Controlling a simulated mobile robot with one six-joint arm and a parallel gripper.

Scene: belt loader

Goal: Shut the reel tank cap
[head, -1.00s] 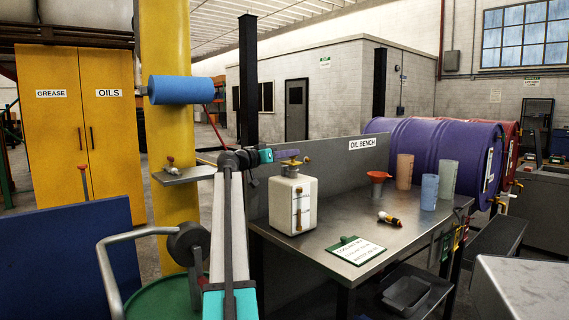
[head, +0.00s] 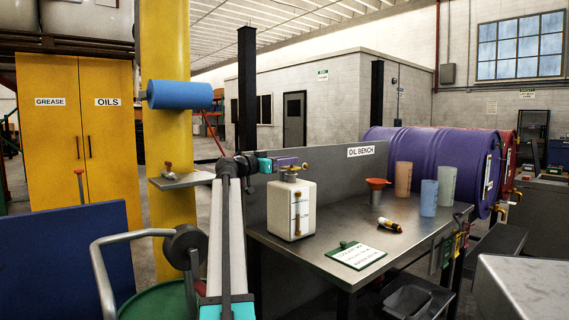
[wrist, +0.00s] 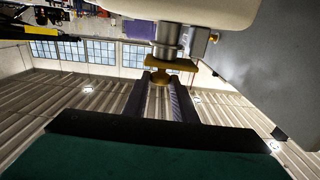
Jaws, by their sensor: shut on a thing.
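The reel tank (head: 293,214) is a white, upright container on the left part of the oil bench. It also shows upside down at the top of the wrist view (wrist: 205,9). Its grey metal neck (wrist: 168,40) carries a brass cap (wrist: 171,65). My gripper (wrist: 166,78) has its two dark fingers closed on the brass cap. In the head view my gripper (head: 297,165) reaches in from the left at the tank's top, and the cap is partly hidden there. I cannot tell how far the cap is turned.
The metal bench (head: 310,256) holds a clipboard (head: 357,255), a red funnel (head: 376,189), several tinted beakers and a black-and-yellow object (head: 389,225). An upright back panel (head: 330,185) stands behind the tank. A yellow column (head: 170,220) rises left of my arm. The bench front is mostly clear.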

